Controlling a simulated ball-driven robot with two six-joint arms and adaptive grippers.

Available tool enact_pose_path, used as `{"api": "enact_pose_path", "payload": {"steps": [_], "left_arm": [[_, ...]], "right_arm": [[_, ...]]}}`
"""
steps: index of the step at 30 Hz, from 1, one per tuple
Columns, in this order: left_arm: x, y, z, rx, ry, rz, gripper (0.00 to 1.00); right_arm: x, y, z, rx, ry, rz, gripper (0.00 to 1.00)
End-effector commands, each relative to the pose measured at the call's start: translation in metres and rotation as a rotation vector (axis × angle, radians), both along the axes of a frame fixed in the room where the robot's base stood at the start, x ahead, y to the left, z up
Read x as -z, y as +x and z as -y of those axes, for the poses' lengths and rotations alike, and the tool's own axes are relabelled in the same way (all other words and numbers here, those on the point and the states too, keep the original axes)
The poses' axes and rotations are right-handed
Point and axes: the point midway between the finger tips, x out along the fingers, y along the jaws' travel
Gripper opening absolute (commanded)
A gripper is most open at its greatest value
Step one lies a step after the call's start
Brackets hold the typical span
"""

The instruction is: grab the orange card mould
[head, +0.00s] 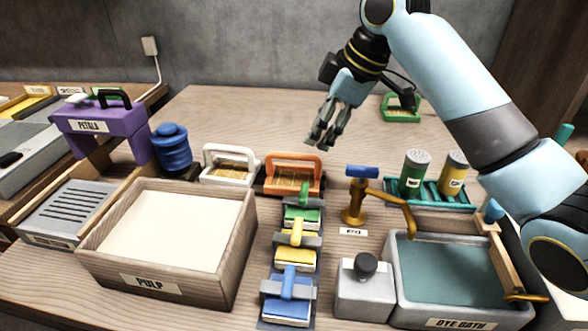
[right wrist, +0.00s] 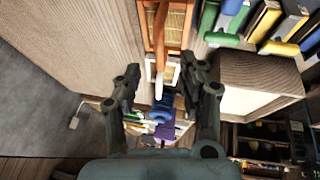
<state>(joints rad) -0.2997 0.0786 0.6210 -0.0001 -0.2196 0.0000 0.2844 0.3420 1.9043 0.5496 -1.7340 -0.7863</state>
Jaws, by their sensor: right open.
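The orange card mould (head: 293,159), an orange frame with a raised handle and a tan screen, stands on the table at the middle, beside a white mould (head: 230,152). It also shows at the top of the right wrist view (right wrist: 160,38), beyond my fingertips. My right gripper (head: 322,136) is open and empty, above the table, up and to the right of the orange mould in the head view and apart from it. The right wrist view shows its two fingers (right wrist: 163,82) spread. My left gripper is not in view.
A green mould (head: 401,115) lies at the back right. Stamps with green, yellow and blue handles (head: 290,285) line up in front of the orange mould. A brass tap (head: 354,210) and shaker jars (head: 414,172) stand to its right. The pulp box (head: 247,240) is front left.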

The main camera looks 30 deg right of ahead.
Motion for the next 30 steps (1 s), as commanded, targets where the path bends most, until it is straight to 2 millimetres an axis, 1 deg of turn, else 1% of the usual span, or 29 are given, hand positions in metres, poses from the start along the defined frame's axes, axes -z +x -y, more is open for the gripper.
{"api": "enact_pose_path", "payload": {"steps": [1,3,6,11,16,19,22,28,29,30], "left_arm": [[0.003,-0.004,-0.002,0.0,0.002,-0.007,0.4],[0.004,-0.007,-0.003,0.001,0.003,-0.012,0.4],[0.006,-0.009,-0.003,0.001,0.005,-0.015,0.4],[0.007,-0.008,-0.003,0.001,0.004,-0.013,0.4],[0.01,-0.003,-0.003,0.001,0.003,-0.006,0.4],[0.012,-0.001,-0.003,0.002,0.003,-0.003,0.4],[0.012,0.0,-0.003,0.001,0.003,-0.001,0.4],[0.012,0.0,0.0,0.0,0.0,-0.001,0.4],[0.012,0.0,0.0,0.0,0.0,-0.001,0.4],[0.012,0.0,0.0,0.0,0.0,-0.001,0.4]], "right_arm": [[0.011,0.003,-0.003,0.0,0.004,-0.004,0.41],[0.021,0.007,-0.006,0.0,0.003,-0.004,0.41],[0.032,0.013,-0.008,0.0,0.002,-0.003,0.41],[0.043,0.018,-0.011,-0.001,0.001,-0.002,0.41],[0.065,0.032,-0.019,-0.002,0.002,-0.004,0.41],[0.077,0.036,-0.02,-0.001,0.001,-0.003,0.41],[0.082,0.039,-0.021,-0.002,0.0,0.0,0.41],[0.082,0.039,-0.021,-0.002,-0.001,-0.001,0.41],[0.082,0.039,-0.021,-0.002,-0.001,-0.001,0.38],[0.082,0.039,-0.021,-0.002,-0.001,-0.001,0.33]]}}
